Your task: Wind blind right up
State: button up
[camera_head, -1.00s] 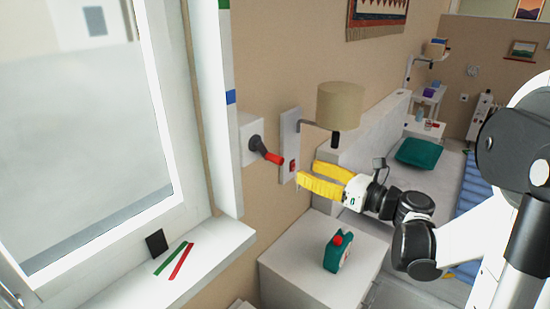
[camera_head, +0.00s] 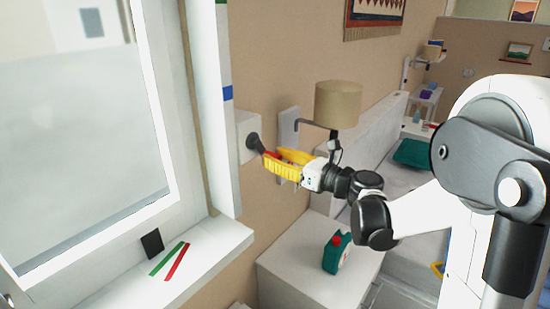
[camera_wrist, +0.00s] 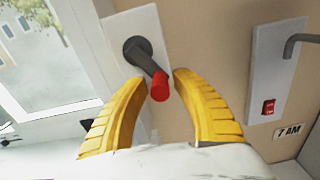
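A crank with a dark arm and a red handle (camera_wrist: 159,88) sticks out from a white wall plate (camera_head: 246,128) beside the window. My gripper (camera_head: 270,162) has yellow fingers and is at the crank. In the wrist view my gripper (camera_wrist: 162,90) is open, with the red handle's end between the two fingertips and a gap beside it. I cannot tell whether either finger touches it. The window pane (camera_head: 85,130) is clear to view, and no blind fabric shows over it. A blue mark (camera_head: 227,93) sits on the window frame's side.
A lamp (camera_head: 338,104) on a wall panel with a red switch (camera_wrist: 268,107) is close to the right. A bedside table (camera_head: 300,270) with a green bottle (camera_head: 336,253) stands below. The sill (camera_head: 205,255) holds red and green strips.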

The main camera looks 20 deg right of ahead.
grip_shut()
